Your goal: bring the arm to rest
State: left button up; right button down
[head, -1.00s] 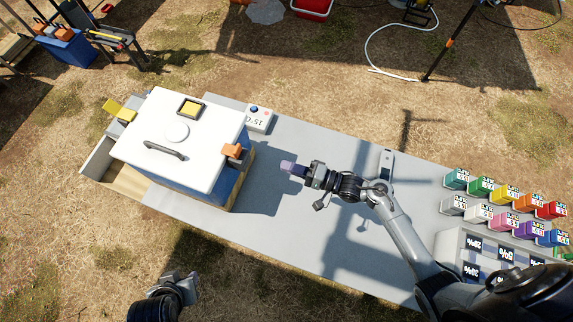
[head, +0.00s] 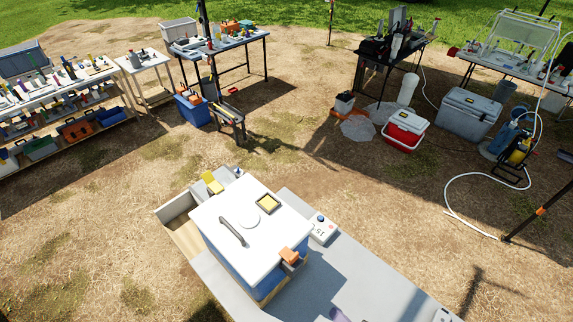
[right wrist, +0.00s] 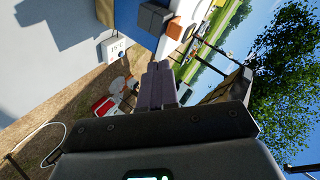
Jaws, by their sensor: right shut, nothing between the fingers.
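My right gripper shows in the right wrist view (right wrist: 162,88), its two purple fingers shut together with nothing between them. In the head view only a purple fingertip (head: 338,314) shows at the bottom edge, over the grey table (head: 350,275) and right of the cooler. The blue cooler (head: 268,284) has a closed white lid (head: 235,232) with a dark handle and an orange latch (head: 289,256). The rest of the right arm is out of the head view. My left gripper is in neither current view.
A small white temperature display (head: 322,231) stands on the table beside the cooler; it also shows in the right wrist view (right wrist: 115,50). Beyond lie bare ground, a red cooler (head: 405,131), a white hose (head: 452,205) and loaded tables.

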jog(key=s+d+r+n+g+h, duration=0.4)
jog(key=s+d+n+g, duration=0.3)
jog(key=s, duration=0.3)
jog(key=shift+s+d+r+h, duration=0.25)
jog(key=shift+d+h, duration=0.3)
jog(key=shift+h, duration=0.35)
